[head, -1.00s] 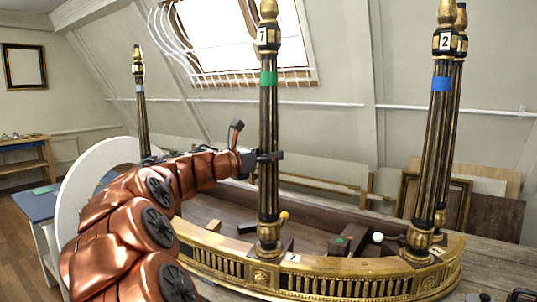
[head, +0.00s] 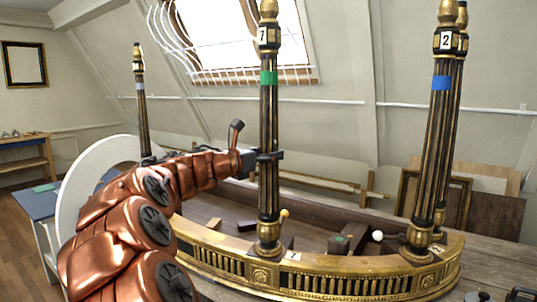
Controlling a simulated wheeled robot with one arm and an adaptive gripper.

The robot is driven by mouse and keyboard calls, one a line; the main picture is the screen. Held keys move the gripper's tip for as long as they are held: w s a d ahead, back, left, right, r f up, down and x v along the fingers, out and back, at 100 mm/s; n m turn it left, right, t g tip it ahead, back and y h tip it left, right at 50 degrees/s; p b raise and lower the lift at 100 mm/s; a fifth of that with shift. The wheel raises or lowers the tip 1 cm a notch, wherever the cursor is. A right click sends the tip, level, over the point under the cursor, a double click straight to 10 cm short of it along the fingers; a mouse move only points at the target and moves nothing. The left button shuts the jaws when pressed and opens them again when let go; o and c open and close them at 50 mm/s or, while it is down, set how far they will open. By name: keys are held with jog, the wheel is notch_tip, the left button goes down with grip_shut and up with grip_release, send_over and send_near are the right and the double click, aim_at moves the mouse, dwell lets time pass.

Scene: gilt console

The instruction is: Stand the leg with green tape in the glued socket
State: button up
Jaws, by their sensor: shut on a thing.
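The leg with green tape (head: 268,110) is black and gilt, marked 7, and stands upright. My gripper (head: 270,156) is shut around its shaft at mid-height, with my copper arm reaching in from the left. The leg's gilt foot (head: 268,246) is at the front rim of the curved gilt console frame (head: 340,277), beside a card marked 1. The foot hides what is under it, so I cannot tell whether it is seated in a socket or just above it. No glue can be made out.
A leg with blue tape (head: 438,130), marked 2, stands slightly tilted at the frame's right, with another leg close behind it. A leg with pale tape (head: 142,110) stands at the far left. Wooden blocks (head: 344,239) and small tools lie inside the frame.

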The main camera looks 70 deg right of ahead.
jog(key=shift+f, duration=0.15)
dwell(0.7)
jog(key=o, duration=1.4)
jog(key=shift+f, duration=0.1)
jog(key=v, duration=1.2)
